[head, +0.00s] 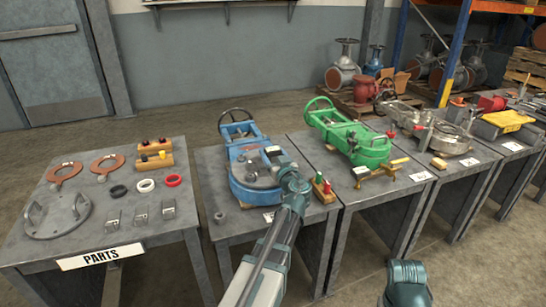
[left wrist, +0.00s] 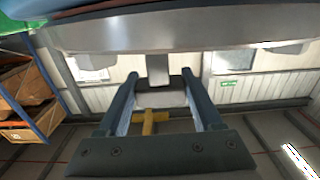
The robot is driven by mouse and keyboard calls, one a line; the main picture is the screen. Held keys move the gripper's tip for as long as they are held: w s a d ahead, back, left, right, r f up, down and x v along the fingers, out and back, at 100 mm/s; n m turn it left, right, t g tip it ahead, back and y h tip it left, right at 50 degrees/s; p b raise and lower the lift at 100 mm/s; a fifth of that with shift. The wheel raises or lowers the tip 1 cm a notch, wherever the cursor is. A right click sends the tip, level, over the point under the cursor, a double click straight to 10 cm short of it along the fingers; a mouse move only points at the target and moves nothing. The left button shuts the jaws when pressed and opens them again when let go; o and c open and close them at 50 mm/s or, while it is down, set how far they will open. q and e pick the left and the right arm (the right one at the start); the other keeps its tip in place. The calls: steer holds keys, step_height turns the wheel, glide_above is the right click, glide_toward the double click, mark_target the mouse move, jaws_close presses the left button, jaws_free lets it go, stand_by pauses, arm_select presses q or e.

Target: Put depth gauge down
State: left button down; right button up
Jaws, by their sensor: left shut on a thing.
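My left gripper (head: 279,163) reaches over the blue valve (head: 250,190) on the second table. In the left wrist view the gripper (left wrist: 160,84) is shut on a small grey piece, the depth gauge (left wrist: 158,70), which sits between its fingertips. The gauge's stem points toward a broad grey metal surface (left wrist: 180,32); I cannot tell whether they touch. In the head view the gauge is mostly hidden by the gripper. A yellow T shape (left wrist: 150,122) shows between the fingers; I cannot tell what it is. My right gripper is out of view.
A green valve (head: 350,135) with a brass tool (head: 380,172) is on the table to the right. A wooden block with red and green pegs (head: 323,188) stands between. The parts table (head: 100,230) at left holds rings, a flange plate and blocks.

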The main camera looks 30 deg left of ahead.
arm_select(q)
steer(key=shift+f, duration=0.2)
steer(key=shift+c, duration=0.2)
jaws_free()
steer(key=v, duration=1.3)
steer(key=shift+s+r, duration=0.15)
steer(key=shift+s, duration=0.4)
